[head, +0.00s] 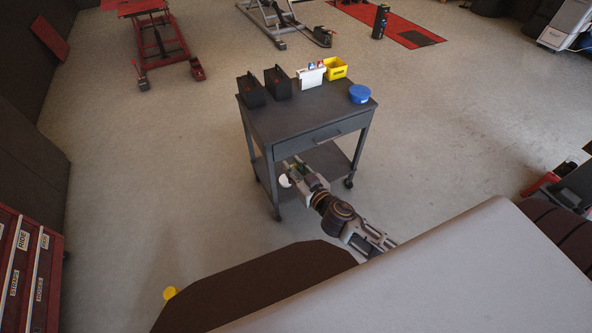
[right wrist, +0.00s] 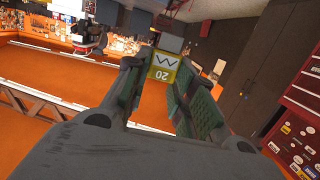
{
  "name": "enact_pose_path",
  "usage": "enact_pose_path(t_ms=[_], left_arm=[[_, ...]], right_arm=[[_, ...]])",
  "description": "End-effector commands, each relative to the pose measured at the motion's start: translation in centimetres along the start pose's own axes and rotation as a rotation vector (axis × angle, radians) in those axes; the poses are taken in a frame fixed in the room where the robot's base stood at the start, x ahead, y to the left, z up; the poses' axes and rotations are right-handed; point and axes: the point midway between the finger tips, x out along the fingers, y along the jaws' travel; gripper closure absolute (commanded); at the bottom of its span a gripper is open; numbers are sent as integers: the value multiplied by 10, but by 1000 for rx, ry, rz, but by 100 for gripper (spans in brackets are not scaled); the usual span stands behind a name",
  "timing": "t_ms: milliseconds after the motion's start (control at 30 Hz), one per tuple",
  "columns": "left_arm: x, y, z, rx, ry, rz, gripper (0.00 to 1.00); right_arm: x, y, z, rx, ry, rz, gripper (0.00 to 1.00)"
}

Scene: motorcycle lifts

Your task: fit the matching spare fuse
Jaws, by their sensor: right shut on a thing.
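My right gripper (head: 295,172) is in front of the dark grey rolling cart (head: 300,122), below its top at the height of the lower shelf. In the right wrist view the gripper (right wrist: 163,78) is shut on a yellow fuse (right wrist: 163,66) marked 20, held between the fingertips. In the head view the fuse is too small to make out. On the cart top stand two black boxes (head: 250,91) (head: 278,83), a white box (head: 311,78), a yellow bin (head: 336,68) and a blue round container (head: 359,94). My left gripper is out of view.
A red lift (head: 158,38) and another lift (head: 275,18) stand behind the cart. A red tool cabinet (head: 25,262) is at the left edge. A pale surface (head: 440,270) fills the lower right. The floor around the cart is mostly clear.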

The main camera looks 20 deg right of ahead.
Motion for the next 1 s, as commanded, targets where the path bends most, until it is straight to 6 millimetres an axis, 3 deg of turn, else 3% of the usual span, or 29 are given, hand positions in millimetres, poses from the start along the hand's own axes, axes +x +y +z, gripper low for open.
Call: enact_pose_path(t_ms=[467, 1000], left_arm=[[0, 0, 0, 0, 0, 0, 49], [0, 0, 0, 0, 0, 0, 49]], right_arm=[[-2, 19, 1, 19, -1, 109, 89], [-7, 20, 10, 22, 0, 146, 89]])
